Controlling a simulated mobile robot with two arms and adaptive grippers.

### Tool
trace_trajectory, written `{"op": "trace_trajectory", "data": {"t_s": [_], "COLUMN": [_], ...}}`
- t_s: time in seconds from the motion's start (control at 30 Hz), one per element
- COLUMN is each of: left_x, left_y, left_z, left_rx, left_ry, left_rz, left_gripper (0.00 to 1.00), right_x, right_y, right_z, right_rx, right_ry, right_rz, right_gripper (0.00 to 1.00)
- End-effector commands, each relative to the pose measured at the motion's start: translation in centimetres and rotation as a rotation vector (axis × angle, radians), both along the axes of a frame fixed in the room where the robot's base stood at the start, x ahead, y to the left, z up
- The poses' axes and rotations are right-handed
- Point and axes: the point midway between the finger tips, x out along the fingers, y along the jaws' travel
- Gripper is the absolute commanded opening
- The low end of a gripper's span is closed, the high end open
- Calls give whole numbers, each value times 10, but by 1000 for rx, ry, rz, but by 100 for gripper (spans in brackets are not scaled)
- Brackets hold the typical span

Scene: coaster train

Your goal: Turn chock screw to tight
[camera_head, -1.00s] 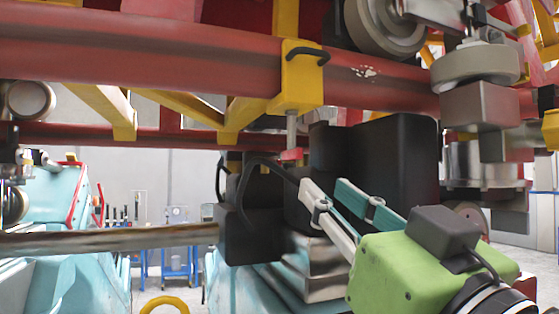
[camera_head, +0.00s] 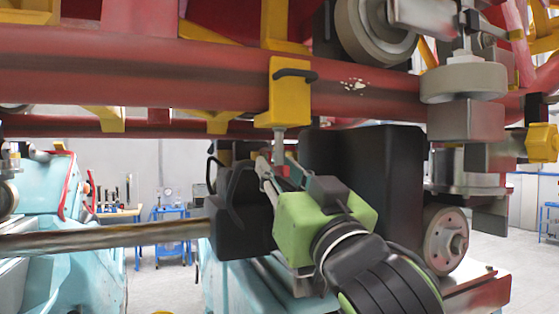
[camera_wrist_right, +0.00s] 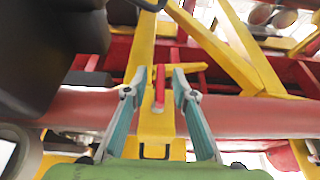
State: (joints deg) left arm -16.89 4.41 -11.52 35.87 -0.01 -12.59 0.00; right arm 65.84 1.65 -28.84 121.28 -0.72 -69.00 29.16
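The yellow chock (camera_head: 289,92) is clamped on the red beam, with a dark handle on its front face. The grey chock screw (camera_head: 279,141) hangs below it. The screw's red handle (camera_wrist_right: 160,84) shows in the right wrist view. My right gripper (camera_head: 276,166) is just below the screw, its green body to the lower right. In the wrist view its two teal fingers (camera_wrist_right: 153,82) stand apart on either side of the red handle, with gaps visible. In the head view the fingers largely hide the handle. My left gripper is in neither view.
A long red beam (camera_head: 160,68) crosses above the gripper. Large black blocks (camera_head: 365,185) stand close behind and right of it. A metal bar (camera_head: 100,238) runs in from the left. Wheels (camera_head: 463,82) and yellow braces crowd the upper right.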

Motion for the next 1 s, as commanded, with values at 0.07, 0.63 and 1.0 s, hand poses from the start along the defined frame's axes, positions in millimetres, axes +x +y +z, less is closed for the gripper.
{"op": "trace_trajectory", "data": {"t_s": [0.07, 0.63, 1.0], "left_x": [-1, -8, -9], "left_y": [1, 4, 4], "left_z": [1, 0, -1], "left_rx": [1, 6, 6], "left_ry": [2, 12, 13], "left_rz": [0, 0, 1], "left_gripper": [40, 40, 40], "right_x": [2, 1, 2], "right_y": [0, 0, -1], "right_z": [0, 0, 0], "right_rx": [0, 0, 1], "right_ry": [1, 0, -1], "right_rz": [-1, 3, 136], "right_gripper": [25, 0, 0]}}
